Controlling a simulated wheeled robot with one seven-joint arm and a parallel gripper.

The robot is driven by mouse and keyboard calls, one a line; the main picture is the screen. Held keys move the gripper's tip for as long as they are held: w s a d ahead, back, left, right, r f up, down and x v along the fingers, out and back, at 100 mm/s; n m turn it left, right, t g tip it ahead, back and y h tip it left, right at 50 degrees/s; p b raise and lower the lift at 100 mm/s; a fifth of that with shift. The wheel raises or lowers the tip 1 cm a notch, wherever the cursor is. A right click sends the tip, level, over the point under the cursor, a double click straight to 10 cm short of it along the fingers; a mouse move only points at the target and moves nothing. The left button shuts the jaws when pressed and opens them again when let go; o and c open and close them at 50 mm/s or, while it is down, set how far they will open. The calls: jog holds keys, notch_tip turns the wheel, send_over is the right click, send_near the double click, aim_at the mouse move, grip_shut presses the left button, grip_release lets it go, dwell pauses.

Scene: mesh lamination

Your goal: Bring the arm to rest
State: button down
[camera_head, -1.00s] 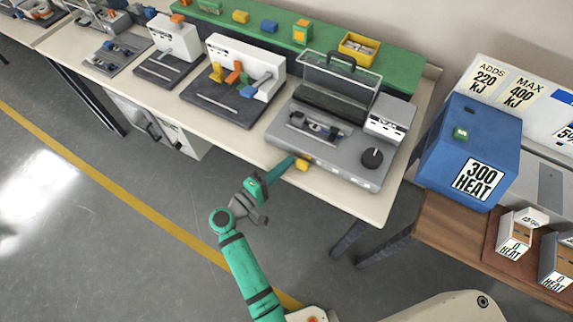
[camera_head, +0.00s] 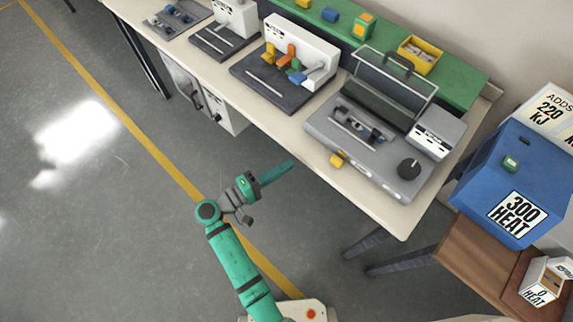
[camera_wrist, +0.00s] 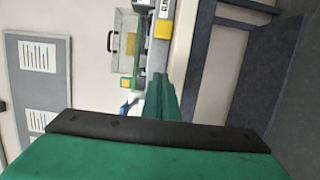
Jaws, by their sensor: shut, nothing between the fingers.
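My teal arm with its gripper (camera_head: 278,172) reaches up from the bottom of the head view, over the grey floor in front of the bench. The gripper is shut and holds nothing. Its fingertips point toward the bench front edge, near the grey machine, and appear apart from the bench. In the wrist view my shut green fingers (camera_wrist: 161,100) point away toward the bench, which shows sideways.
The bench (camera_head: 392,224) carries a grey machine with a clear lid (camera_head: 397,85), a yellow block (camera_head: 337,160) at its front and a white device (camera_head: 304,58). A blue box (camera_head: 510,185) stands on a wooden table at right. Open floor lies left.

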dwell(0.4)
jog(key=s+f+n+t+y, duration=0.1)
jog(key=s+f+y, duration=0.4)
jog(key=f, duration=0.3)
jog(key=s+f+n+y, duration=0.1)
jog(key=s+f+y, duration=0.35)
jog(key=f, duration=0.25)
jog(key=s+a+m+t+y, duration=0.1)
jog(key=s+a+y, duration=0.3)
jog(key=s, duration=0.5)
jog(key=s+r+m+t+y, duration=0.1)
jog(key=s+r+m+t, duration=0.1)
jog(key=r, duration=0.8)
jog(key=s+d+r+m+t+y, duration=0.1)
jog(key=s+r+m+t, duration=0.1)
jog(key=s+r+m, duration=0.2)
jog(key=s+r, duration=0.3)
jog(key=r, duration=0.2)
jog(key=shift+r+m+t, duration=0.3)
jog(key=shift+r+m, duration=0.1)
jog(key=shift+s+d, duration=0.1)
